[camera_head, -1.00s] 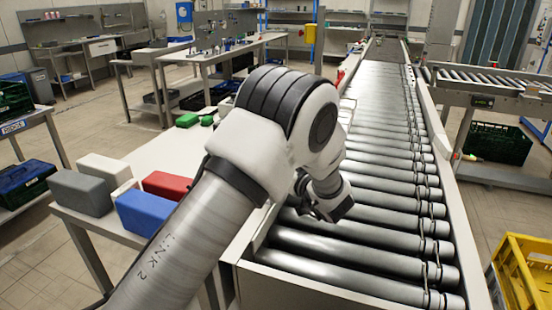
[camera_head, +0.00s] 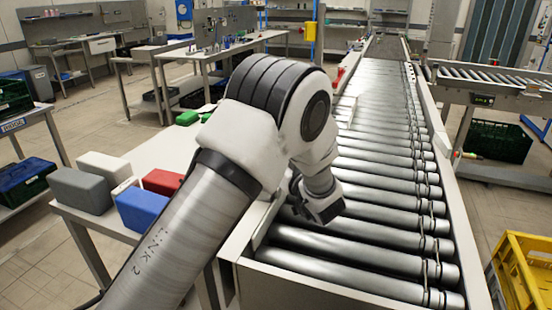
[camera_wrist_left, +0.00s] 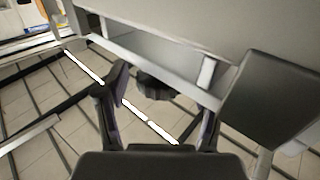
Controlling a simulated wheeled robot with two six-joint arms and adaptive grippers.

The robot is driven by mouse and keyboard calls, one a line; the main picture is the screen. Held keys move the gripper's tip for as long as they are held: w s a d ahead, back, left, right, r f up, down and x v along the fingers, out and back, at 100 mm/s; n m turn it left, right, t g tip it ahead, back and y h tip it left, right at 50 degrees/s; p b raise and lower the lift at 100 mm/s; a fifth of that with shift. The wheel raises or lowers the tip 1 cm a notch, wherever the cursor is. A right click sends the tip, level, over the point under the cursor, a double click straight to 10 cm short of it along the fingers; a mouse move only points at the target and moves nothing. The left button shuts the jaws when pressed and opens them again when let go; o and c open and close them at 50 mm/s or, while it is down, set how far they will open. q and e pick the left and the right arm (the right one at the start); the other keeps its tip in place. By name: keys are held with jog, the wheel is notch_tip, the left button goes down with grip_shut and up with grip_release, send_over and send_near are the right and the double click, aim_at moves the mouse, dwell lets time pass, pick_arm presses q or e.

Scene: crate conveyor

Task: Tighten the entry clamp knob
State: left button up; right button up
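A dark, ribbed round knob (camera_wrist_left: 154,87) shows in the left wrist view, under the edge of a grey metal conveyor frame (camera_wrist_left: 190,87). My left gripper (camera_wrist_left: 163,92) is open there, with one finger to the left of the knob and one to the right. Clear gaps show on both sides, and I cannot tell whether the knob is within the fingers' depth. In the head view my left arm reaches over the near end of the roller conveyor (camera_head: 350,262), and its fingers cannot be made out. The knob is not visible there. My right gripper is in neither view.
A white table left of the conveyor carries a blue box (camera_head: 142,208), a red box (camera_head: 162,181) and grey boxes (camera_head: 80,190). A yellow crate (camera_head: 525,265) stands at the lower right. A dark panel (camera_wrist_left: 275,95) is close to the gripper's right side.

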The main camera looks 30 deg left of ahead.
pick_arm(q)
jog(key=v, duration=0.7)
jog(key=shift+d, duration=0.2)
